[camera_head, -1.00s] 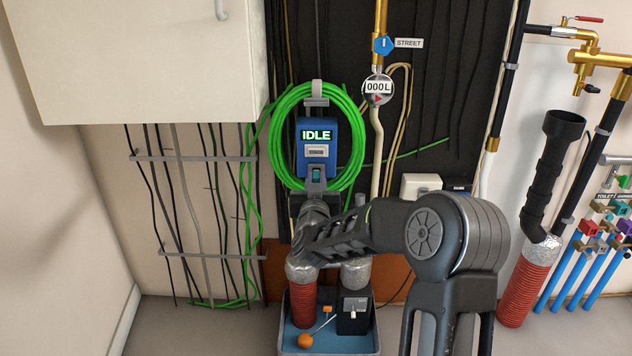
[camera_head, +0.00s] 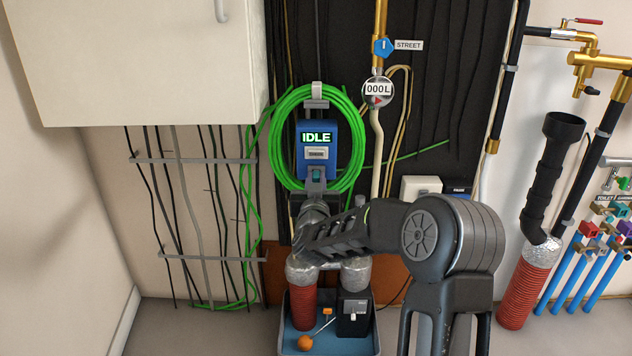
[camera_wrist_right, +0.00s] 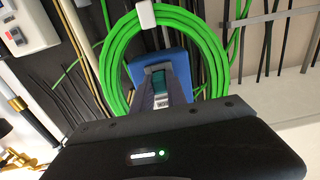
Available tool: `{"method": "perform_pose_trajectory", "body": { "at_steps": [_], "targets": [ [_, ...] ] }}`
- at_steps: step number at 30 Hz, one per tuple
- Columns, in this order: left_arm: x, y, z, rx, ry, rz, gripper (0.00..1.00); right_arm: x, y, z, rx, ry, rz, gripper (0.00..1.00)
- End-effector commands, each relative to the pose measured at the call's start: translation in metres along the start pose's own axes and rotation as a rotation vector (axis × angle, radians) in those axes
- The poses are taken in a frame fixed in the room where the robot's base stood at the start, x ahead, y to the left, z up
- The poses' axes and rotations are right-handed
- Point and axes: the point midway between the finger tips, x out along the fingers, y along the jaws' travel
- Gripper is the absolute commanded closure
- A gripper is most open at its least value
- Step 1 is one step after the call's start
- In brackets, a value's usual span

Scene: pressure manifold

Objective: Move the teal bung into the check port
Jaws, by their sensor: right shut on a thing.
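The teal bung (camera_head: 317,174) is small and shows at the lower front of the blue box with the IDLE display (camera_head: 316,137). It also shows in the right wrist view (camera_wrist_right: 160,82), between the fingertips and in front of the blue box. My right gripper (camera_wrist_right: 161,91) is shut on the bung and reaches up to the box from below; its fingers are grey. Whether the bung touches the box or sits in an opening cannot be told. No opening that I can name as the check port shows; the bung and fingers cover the box's lower front. My left gripper is not in view.
A coiled green hose (camera_head: 283,150) surrounds the blue box. A round meter (camera_head: 378,91) reading 000L hangs on the pipe to the right. A tub (camera_head: 330,347) with a red sleeve and an orange ball stands below my arm. A pale cabinet (camera_head: 140,60) juts out upper left.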

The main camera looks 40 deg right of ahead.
Motion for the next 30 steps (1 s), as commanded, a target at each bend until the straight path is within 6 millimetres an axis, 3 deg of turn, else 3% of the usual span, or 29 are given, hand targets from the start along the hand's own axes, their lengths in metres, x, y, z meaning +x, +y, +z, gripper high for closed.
{"method": "perform_pose_trajectory", "body": {
  "at_steps": [10, 21, 30],
  "targets": [
    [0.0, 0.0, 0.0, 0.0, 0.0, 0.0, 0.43, 0.0, 0.0, 0.0, 0.0, 0.0, 0.0, 0.57],
    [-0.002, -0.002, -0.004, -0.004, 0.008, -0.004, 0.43, -0.002, 0.0, 0.0, 0.0, -0.001, -0.001, 0.57],
    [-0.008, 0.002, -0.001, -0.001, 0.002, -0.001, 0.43, -0.048, 0.0, -0.001, -0.001, -0.001, -0.001, 0.57]
  ]
}}
